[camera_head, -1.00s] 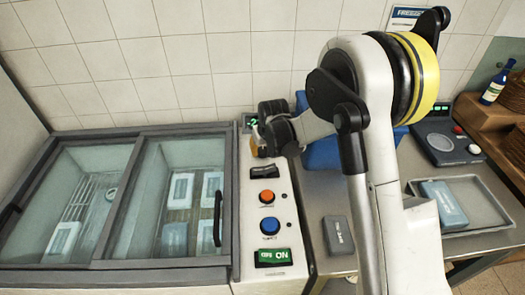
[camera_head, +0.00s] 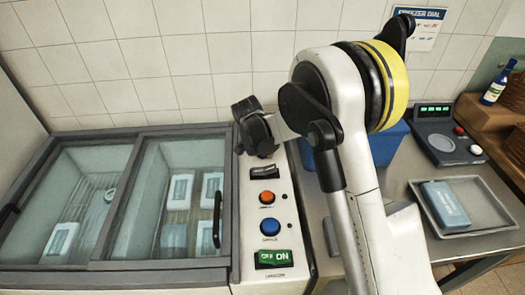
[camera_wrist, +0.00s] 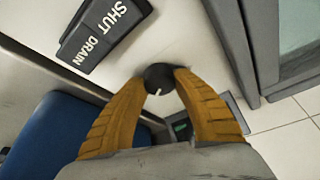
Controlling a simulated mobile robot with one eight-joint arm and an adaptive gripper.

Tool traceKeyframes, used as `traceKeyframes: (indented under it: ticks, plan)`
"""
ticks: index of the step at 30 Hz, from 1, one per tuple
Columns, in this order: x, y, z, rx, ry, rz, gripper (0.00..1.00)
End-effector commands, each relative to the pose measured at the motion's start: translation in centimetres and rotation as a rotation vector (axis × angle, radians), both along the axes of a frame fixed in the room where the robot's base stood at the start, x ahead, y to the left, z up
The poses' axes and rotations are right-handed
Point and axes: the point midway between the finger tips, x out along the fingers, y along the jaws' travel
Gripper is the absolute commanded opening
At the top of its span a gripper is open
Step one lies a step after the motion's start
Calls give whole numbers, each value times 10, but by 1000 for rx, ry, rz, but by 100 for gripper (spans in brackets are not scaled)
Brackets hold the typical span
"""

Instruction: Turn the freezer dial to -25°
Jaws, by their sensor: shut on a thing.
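The freezer's control panel (camera_head: 252,215) is a white strip to the right of the glass-lidded freezer. My gripper (camera_head: 258,145) is over the far end of this panel in the head view and hides the dial there. In the wrist view my gripper's orange fingers (camera_wrist: 163,84) are shut on the round black dial (camera_wrist: 158,76), one on each side. A short white pointer mark shows on the dial's face. A small display with green marks (camera_wrist: 180,126) is partly hidden behind the right finger. Its reading cannot be made out.
A black SHUT/DRAIN rocker (camera_wrist: 103,30) is near the dial. Orange (camera_head: 267,198) and blue (camera_head: 269,226) buttons and a green ON/OFF switch (camera_head: 273,258) are nearer on the panel. A blue bin (camera_head: 387,145) and grey tray (camera_head: 478,226) are to the right.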

Motion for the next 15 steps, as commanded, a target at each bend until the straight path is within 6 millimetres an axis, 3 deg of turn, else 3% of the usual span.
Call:
traceKeyframes:
  ticks: [15]
  plan:
    - [0, 0, -1, 0, 1, -39, 4]
